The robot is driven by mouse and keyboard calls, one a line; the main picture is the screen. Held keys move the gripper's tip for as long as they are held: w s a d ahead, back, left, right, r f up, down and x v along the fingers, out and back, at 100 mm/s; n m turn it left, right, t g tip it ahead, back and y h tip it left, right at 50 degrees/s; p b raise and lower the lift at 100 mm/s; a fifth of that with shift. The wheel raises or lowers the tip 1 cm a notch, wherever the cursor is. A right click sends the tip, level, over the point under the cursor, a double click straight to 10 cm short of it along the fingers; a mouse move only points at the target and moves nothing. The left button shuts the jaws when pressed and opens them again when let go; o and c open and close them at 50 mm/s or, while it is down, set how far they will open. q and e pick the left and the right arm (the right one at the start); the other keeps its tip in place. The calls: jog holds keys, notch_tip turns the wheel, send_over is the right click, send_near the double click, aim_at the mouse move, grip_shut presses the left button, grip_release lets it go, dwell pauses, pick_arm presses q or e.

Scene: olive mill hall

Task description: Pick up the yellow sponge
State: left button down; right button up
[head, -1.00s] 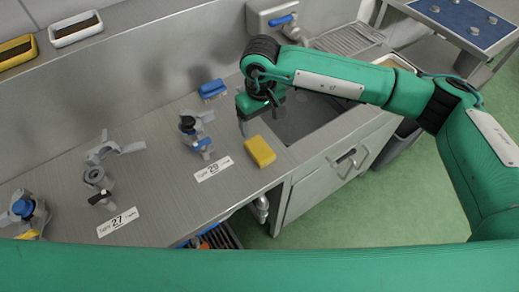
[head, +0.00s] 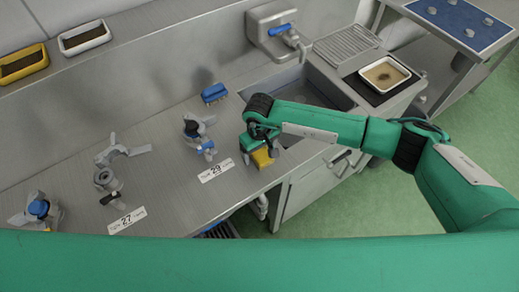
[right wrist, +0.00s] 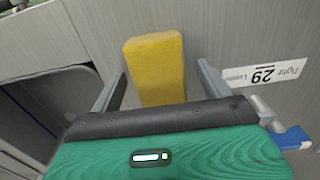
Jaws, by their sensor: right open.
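The yellow sponge (head: 262,158) lies on the steel counter near its front edge, just left of the sink, partly hidden by my right gripper in the head view. In the right wrist view the sponge (right wrist: 155,68) stands out between and beyond the two fingers of my right gripper (right wrist: 160,85). The fingers are apart, one on each side of the sponge, with a gap to it on both sides. My right gripper (head: 256,155) is over the sponge in the head view. My left gripper is not in view.
A blue brush (head: 214,93) lies behind the sponge. A grey valve fitting (head: 197,133) and the label 29 (head: 216,170) are to its left. The sink (head: 318,92) with a tap (head: 285,32) is to the right. A white tray (head: 384,74) stands beyond it.

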jog(key=shift+f, duration=0.15)
jog(key=c, duration=1.1)
jog(key=shift+o, duration=0.2)
notch_tip(320, 180, up, 20)
jog(key=b, duration=0.6)
